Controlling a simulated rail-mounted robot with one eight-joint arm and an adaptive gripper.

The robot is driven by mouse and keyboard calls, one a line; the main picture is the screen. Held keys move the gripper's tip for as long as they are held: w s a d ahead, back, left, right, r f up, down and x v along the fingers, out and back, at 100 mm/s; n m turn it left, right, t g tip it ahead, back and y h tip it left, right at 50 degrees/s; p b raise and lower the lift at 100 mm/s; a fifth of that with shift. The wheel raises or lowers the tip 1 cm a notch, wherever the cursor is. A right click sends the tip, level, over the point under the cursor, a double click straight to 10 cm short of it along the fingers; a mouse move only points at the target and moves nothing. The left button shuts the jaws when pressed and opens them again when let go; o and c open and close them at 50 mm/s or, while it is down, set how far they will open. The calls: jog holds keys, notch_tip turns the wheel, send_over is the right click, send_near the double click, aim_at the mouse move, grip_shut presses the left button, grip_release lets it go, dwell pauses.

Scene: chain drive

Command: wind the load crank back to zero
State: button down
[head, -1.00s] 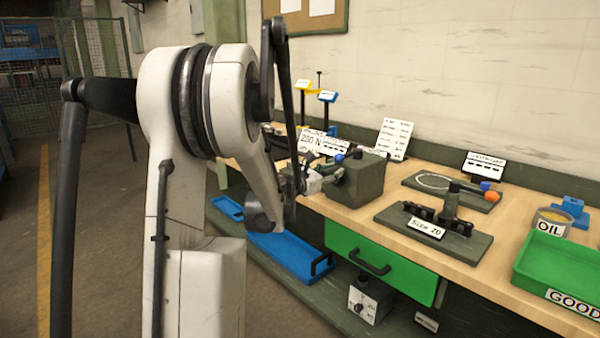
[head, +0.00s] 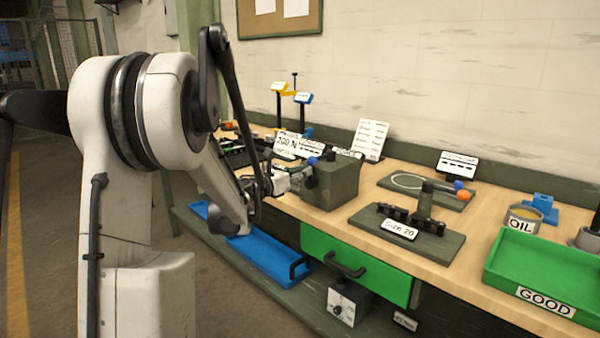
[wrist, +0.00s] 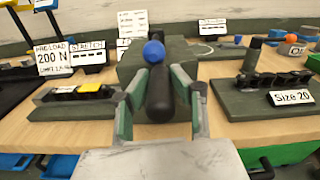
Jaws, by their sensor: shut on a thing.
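The load crank has a black handle (wrist: 160,95) and a blue ball (wrist: 153,52) and sits at the front of a grey-green block (wrist: 190,50). In the head view the block (head: 335,184) stands on the bench, with the blue ball (head: 312,161) at its upper left. My gripper (wrist: 158,88) has its fingers on both sides of the black handle and is shut on it. In the head view my gripper (head: 283,180) is at the block's left side, partly hidden by my arm. A sign reading 200 N (wrist: 52,58) stands to the left.
A green GOOD tray (head: 555,268) and an OIL tin (head: 523,220) are further right. A green drawer (head: 370,270) is below the bench top. A blue tray (head: 265,258) lies lower left.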

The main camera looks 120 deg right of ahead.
jog(key=c, duration=1.5)
grip_release()
jog(key=shift+w, duration=0.15)
jog(key=v, duration=1.1)
jog(key=shift+w+a, duration=0.15)
jog(key=shift+w, duration=0.25)
